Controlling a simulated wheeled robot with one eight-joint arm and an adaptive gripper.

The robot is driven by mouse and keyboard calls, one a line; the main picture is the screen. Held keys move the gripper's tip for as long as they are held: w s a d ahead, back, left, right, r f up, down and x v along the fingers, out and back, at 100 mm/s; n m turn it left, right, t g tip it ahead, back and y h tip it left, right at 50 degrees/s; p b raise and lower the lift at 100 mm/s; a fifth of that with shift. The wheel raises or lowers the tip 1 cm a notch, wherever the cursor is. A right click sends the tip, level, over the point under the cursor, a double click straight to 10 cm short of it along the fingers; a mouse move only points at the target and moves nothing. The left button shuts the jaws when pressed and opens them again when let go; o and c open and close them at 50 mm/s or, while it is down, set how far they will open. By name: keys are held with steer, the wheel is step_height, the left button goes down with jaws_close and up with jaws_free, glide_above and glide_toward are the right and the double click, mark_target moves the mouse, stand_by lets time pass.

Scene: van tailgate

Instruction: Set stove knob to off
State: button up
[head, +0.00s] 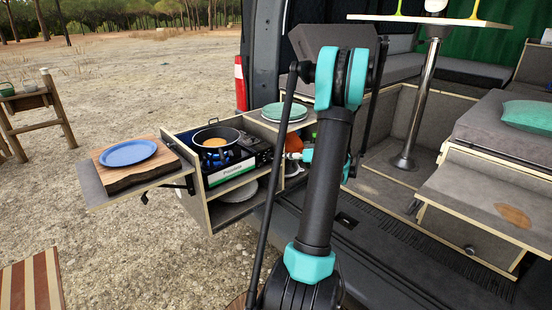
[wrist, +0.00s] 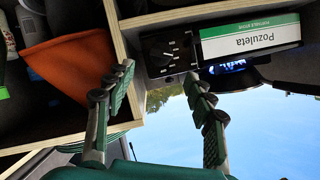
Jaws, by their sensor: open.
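The portable stove (head: 241,168) sits in the pull-out kitchen box, with a dark pan (head: 232,133) holding something round and golden on it. Blue flame shows under the pan in the head view and below the label in the wrist view. The wrist view is upside down. In the head view my arm mostly hides the gripper.
A blue plate (head: 128,153) lies on a wooden board on the left side shelf. Green plates (head: 284,113) stand on the box's right top. An orange item (wrist: 66,62) lies in the compartment beside the stove. Wooden box walls (wrist: 120,40) border the panel closely.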

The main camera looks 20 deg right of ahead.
mark_target(275, 158)
steer(key=x, duration=0.7)
steer(key=shift+w+a+f, duration=0.1)
steer(key=shift+w+a, duration=0.05)
steer(key=shift+w, duration=0.05)
steer(key=c, duration=1.1)
steer(key=shift+c, duration=0.2)
steer(key=shift+f+m+y, duration=0.15)
steer(key=shift+m+y, duration=0.65)
steer(key=shift+m, duration=0.4)
steer(key=m, duration=0.1)
steer(key=m+y, duration=0.1)
steer(key=shift+w+d+f+m+y, duration=0.1)
steer(key=shift+d+f+m+y, duration=0.05)
steer(key=shift+d+m+y, duration=0.2)
steer(key=m+y, duration=0.1)
steer(key=m, duration=0.1)
steer(key=m+t+y, duration=0.1)
steer(key=m, duration=0.2)
steer(key=shift+f, duration=0.25)
steer(key=shift+m, duration=0.25)
